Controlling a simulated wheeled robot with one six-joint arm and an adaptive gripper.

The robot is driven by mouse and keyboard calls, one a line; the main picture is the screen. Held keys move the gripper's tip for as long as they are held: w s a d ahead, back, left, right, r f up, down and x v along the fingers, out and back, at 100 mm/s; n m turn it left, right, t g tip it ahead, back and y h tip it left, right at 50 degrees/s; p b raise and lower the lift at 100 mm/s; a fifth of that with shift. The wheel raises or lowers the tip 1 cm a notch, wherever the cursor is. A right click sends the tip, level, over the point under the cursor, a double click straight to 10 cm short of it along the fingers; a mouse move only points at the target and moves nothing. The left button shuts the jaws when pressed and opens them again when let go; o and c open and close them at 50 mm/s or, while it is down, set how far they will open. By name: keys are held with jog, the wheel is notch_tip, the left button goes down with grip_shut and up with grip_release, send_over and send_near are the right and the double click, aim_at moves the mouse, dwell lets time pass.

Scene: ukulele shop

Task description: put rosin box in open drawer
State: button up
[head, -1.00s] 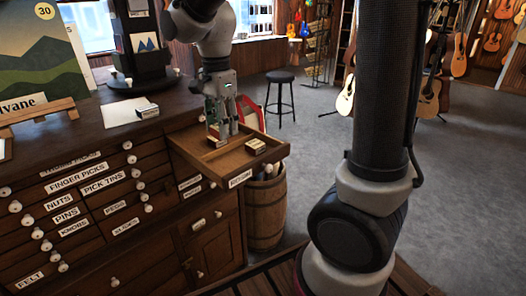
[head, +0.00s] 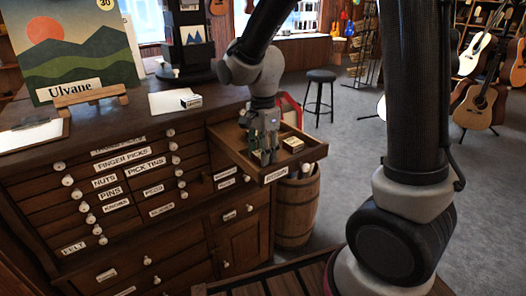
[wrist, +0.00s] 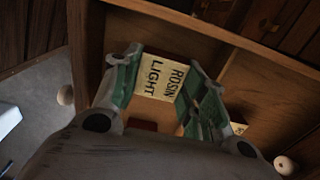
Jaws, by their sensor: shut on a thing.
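The rosin box (wrist: 163,78) is pale yellow, with "ROSIN LIGHT" on the face toward the wrist camera. My gripper (head: 263,157) is shut on it, with a green-lined finger on each side in the wrist view (wrist: 168,90). The open drawer (head: 312,162) is wooden and sticks out of the cabinet's right end. My fingertips are down inside the drawer's outline in the head view. The held box is mostly hidden by the fingers there. I cannot tell whether it touches the drawer floor.
Another small pale box (head: 293,144) lies in the drawer, right of my gripper. A wooden barrel (head: 297,212) stands below the drawer. The cabinet top holds a white sheet (head: 172,103), a small box (head: 191,102) and a picture on an easel (head: 78,55).

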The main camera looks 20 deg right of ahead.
jog(key=shift+f, duration=0.1)
jog(key=o, duration=0.9)
notch_tip(320, 180, up, 12)
jog(key=s+d+r+n+t, duration=0.1)
jog(key=s+d+n+t, duration=0.1)
jog(key=s+d+n, duration=0.5)
jog(key=s+d+r+n+t, duration=0.2)
jog(key=s+d+n, duration=0.5)
jog(key=s+d, duration=0.2)
jog(key=s, duration=0.2)
jog(key=shift+s+r, duration=0.25)
jog(key=shift+s, duration=0.05)
jog(key=shift+d, duration=0.1)
